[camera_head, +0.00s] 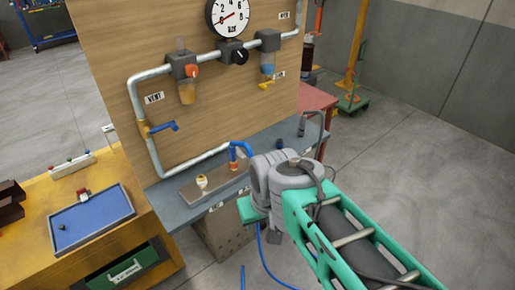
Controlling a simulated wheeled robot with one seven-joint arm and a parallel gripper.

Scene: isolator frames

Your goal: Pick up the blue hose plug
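A bright blue hose (244,147) arches above the bench, and its left end stands upright at an orange fitting (233,166) on a metal plate. Its right side passes behind my arm. A small dark blue piece (279,145) sits on the bench further back; I cannot tell whether it is a plug. My arm comes in from the lower right, with its grey joint in front of the bench's right part. My gripper's fingers do not show, so I cannot see whether they hold anything.
The metal plate (190,194) also bears a pale fitting (202,182). A wooden panel with pipes, a gauge (228,15) and a blue-handled valve (165,127) stands behind the bench (170,216). A blue tray (92,216) lies on the yellow cabinet at left. Open floor is at right.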

